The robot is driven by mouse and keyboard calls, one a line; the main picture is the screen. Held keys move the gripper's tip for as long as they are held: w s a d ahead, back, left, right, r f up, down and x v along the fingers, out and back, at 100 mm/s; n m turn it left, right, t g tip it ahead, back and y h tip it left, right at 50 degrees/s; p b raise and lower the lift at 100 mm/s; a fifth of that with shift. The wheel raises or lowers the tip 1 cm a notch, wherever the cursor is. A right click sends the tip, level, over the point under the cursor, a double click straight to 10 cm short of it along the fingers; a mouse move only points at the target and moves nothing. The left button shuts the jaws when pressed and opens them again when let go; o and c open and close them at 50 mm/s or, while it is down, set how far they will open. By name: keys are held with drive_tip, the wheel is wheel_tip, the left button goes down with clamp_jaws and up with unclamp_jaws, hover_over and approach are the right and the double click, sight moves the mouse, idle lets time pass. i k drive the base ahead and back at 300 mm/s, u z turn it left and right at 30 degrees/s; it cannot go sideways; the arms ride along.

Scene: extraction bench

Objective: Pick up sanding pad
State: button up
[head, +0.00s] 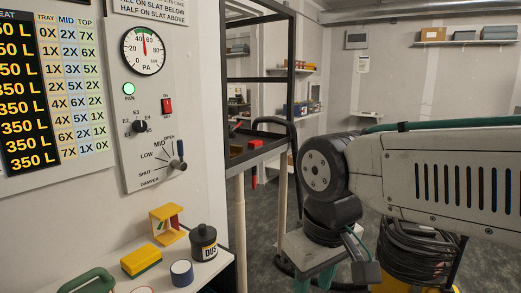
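No thing in the head view is clearly a sanding pad. On the white bench at the lower left lies a yellow block with a green underside (141,262). Left of it is a green-handled tool (88,280), cut off by the bottom edge. Either could be the pad; I cannot tell which. My arm fills the right side, well apart from these things. Its fingertips do not show, so I cannot see my gripper.
The bench (212,268) also holds a yellow-and-red open holder (167,224), a black labelled jar (203,244) and a blue-sided roll (181,273). A control panel (150,100) is on the wall behind. A dark-framed rack (258,150) stands right of the bench.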

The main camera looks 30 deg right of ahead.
sight(254, 144)
drive_tip(key=z, duration=0.65)
drive_tip(key=i, duration=0.45)
drive_tip(key=z, duration=0.7)
drive_tip(key=i, duration=1.55)
drive_tip(key=u, duration=0.8)
drive_tip(key=i, duration=0.7)
drive_tip(key=u, duration=0.65)
